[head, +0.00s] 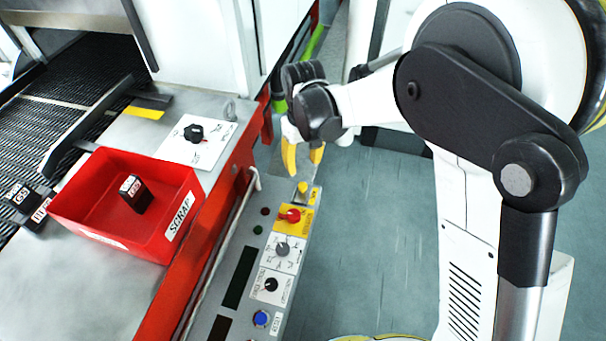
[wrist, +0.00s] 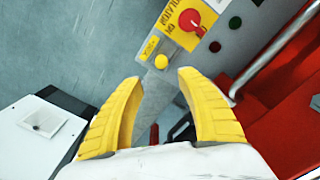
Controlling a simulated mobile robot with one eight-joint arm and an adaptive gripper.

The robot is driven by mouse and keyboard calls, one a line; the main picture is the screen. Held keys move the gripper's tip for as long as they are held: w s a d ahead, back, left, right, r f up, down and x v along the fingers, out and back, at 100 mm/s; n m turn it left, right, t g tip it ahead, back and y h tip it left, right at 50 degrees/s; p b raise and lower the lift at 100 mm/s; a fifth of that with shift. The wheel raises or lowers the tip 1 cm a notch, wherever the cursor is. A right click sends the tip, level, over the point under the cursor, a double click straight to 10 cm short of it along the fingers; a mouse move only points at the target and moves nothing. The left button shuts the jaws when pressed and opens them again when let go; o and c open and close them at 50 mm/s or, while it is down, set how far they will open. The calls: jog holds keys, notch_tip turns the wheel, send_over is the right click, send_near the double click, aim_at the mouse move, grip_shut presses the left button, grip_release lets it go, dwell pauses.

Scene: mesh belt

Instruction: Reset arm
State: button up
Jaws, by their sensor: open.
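My gripper (head: 302,158) has two yellow fingers and hangs at the end of my white and black arm, above the far end of the control panel (head: 237,273). In the wrist view my gripper (wrist: 158,85) shows its fingers spread apart with nothing between them. Beyond the fingertips is a yellow button (wrist: 161,62) on the panel's end. A red knob on a yellow plate (wrist: 188,22) lies past it. The same red knob (head: 291,215) shows in the head view. I cannot tell the exact gap between fingertips and panel.
A red scrap bin (head: 90,212) holding a black block (head: 135,194) stands left of the panel. Another black block (head: 28,205) lies left of the bin, near the dark mesh belt (head: 70,75). A black knob on a white plate (head: 194,133) is behind the bin. Floor (head: 375,235) right of the panel is clear.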

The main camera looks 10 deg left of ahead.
jog(key=shift+r, duration=1.25)
jog(key=s+d+r+m+t, duration=0.2)
jog(key=s+d+r+m, duration=0.15)
jog(key=d+r, duration=0.55)
jog(key=s+d+r+m+t, duration=0.2)
jog(key=s+d+r+t, duration=0.3)
jog(key=d, duration=0.7)
jog(key=s+d+m, duration=0.2)
jog(key=s+d, duration=0.5)
jog(key=d, duration=0.1)
jog(key=shift+r, duration=0.15)
jog(key=shift+m, duration=0.25)
